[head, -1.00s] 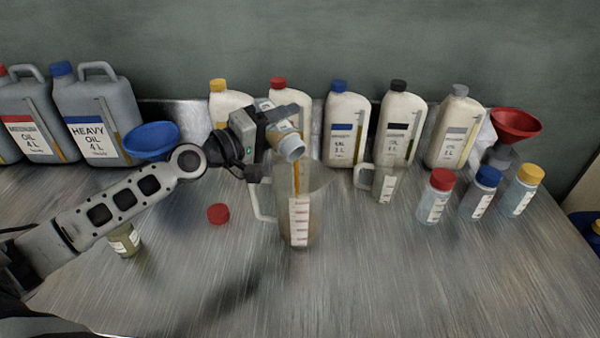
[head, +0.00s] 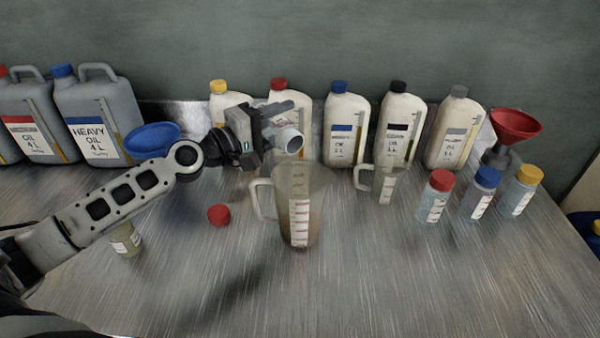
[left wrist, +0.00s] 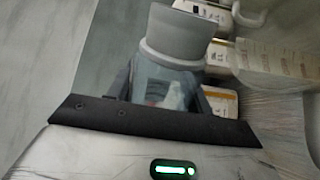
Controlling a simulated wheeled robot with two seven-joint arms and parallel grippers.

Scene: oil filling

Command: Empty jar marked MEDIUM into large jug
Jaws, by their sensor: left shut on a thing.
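My left gripper (head: 272,120) is shut on a small clear jar (head: 291,143), tilted with its open mouth facing down and to the right, above the large jug. The jar also shows between the fingers in the left wrist view (left wrist: 165,70); its marking cannot be read. The large clear jug (head: 299,205) stands upright on the table with brownish liquid low inside. No stream falls from the jar now. A loose red cap (head: 218,214) lies left of the jug. My right gripper does not show.
A smaller jug (head: 384,185) stands right of the large one. Jars with red (head: 436,197), blue (head: 482,195) and yellow (head: 521,190) caps stand further right. Several oil bottles line the wall. A blue funnel (head: 151,139) and an olive jar (head: 125,240) are left.

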